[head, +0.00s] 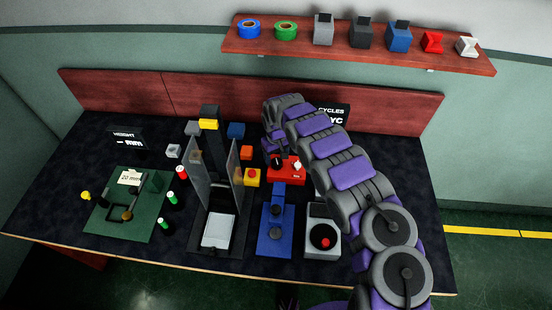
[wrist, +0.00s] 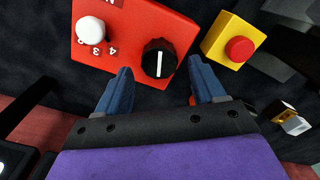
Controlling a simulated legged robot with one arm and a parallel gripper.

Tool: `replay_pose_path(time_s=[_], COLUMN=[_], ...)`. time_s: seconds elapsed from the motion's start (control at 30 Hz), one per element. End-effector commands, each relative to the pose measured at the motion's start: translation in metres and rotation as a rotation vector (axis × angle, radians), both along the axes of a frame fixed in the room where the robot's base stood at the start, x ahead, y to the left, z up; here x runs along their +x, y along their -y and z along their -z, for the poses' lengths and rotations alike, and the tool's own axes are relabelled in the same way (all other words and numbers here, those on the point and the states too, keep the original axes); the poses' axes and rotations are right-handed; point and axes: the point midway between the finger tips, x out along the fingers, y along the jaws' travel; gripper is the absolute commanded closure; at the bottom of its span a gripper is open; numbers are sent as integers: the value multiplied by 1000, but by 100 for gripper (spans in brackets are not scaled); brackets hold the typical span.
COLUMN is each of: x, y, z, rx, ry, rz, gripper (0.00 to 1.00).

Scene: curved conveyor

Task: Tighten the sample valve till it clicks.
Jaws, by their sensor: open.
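A red box (head: 287,173) stands at the back middle of the table. It carries a black knob with a white line (wrist: 159,58) and a white knob beside printed numbers (wrist: 91,30). No part is clearly labelled as the sample valve, so I cannot tell which it is. My gripper (wrist: 160,70) is open and empty in the wrist view. Its two blue fingertips appear on either side of the black knob's lower edge. I cannot tell whether they touch it or how high above it they are. In the head view, my arm largely hides my gripper.
A yellow box with a red button (wrist: 230,40) is close beside the red box. A press with clear side panels (head: 215,230) and a green board (head: 120,222) are left.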

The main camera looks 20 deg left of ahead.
Motion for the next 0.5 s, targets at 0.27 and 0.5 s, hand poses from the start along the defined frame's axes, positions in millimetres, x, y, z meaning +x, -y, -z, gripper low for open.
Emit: replay_pose_path(time_s=[0.27,0.5], x=[2,3], y=[-1,-3], z=[-65,-116], rx=[2,3], ry=[6,7], rz=[0,-2], gripper=[31,31])
